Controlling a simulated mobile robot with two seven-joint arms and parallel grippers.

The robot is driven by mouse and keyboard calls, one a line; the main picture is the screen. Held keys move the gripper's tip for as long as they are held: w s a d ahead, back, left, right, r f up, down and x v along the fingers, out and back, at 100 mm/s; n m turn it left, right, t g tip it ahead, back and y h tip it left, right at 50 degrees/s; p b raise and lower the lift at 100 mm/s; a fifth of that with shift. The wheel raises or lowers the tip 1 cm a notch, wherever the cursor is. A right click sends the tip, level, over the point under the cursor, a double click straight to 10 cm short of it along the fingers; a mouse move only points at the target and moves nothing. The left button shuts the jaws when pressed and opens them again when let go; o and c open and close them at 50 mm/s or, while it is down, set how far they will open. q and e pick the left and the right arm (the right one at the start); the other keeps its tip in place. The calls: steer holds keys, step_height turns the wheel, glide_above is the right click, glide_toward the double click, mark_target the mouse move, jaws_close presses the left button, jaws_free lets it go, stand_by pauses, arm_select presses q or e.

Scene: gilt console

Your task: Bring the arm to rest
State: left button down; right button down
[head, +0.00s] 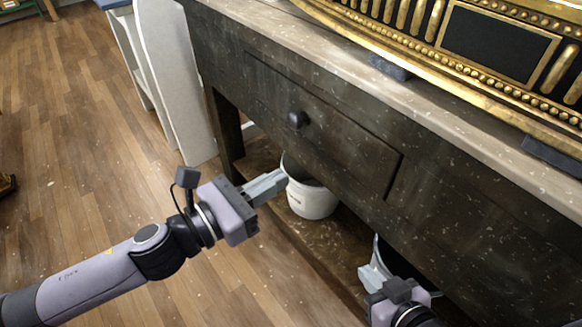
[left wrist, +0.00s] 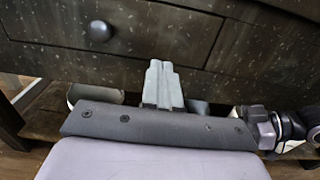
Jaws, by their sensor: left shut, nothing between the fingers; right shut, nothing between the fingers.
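My left gripper (head: 268,187) reaches in from the left in the head view, in front of the dark wooden console (head: 300,70) and below its drawer knob (head: 298,119). Its fingers are together and empty; they also show in the left wrist view (left wrist: 162,85), pointing at the drawer front. My right gripper (head: 372,277) is at the bottom right of the head view, low in front of the console. Its fingers are closed and hold nothing. The rest of the right arm is cut off by the frame edge.
A white bucket (head: 312,196) stands on the console's lower shelf, just behind the left fingertips. A second bucket-like container is partly hidden behind my right gripper. A gilt ornate piece (head: 480,50) sits on the console top. Wooden floor (head: 70,150) is open at left.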

arm_select(q)
steer(key=shift+s+a, duration=0.3)
steer(key=shift+a, duration=0.05)
